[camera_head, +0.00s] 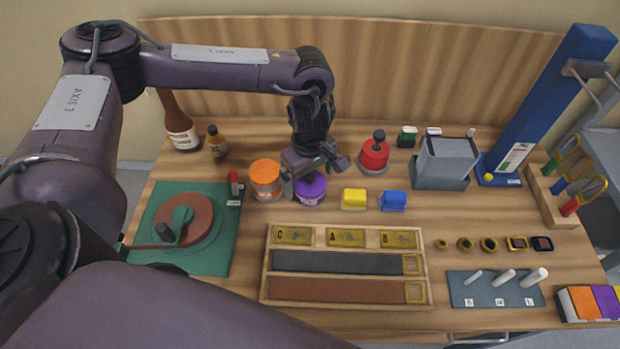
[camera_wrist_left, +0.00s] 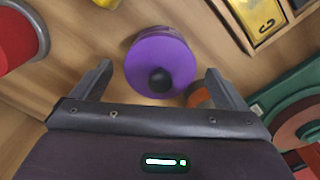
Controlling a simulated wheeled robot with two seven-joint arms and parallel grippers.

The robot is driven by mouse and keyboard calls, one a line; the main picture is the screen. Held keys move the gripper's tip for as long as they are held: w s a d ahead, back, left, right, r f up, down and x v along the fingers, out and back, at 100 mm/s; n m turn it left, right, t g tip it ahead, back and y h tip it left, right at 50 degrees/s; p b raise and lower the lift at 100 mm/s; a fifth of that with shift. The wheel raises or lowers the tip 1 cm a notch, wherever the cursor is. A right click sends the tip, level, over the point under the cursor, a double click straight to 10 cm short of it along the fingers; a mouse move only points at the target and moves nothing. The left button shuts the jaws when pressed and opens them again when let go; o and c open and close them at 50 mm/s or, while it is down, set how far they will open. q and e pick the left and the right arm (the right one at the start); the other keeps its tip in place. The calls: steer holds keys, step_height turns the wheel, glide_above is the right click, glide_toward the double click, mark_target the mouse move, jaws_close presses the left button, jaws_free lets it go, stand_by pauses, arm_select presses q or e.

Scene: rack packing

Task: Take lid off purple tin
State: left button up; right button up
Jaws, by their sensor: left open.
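The purple tin (camera_head: 310,192) stands on the wooden table, just in front of my left gripper (camera_head: 312,163). Its purple lid (camera_wrist_left: 160,58) with a black knob (camera_wrist_left: 160,80) is on top. My left gripper (camera_wrist_left: 159,85) is open in the left wrist view, with one finger on each side of the lid and gaps between. The gripper partly hides the tin in the head view. My right gripper is not seen.
An orange-lidded tin (camera_head: 266,178) stands close left of the purple tin. Yellow (camera_head: 354,199) and blue (camera_head: 392,201) blocks lie right. A wooden tray (camera_head: 345,248) is in front, a green board (camera_head: 150,212) left.

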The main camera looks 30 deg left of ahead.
arm_select(q)
steer(key=c, duration=1)
steer(key=shift+c, duration=0.2)
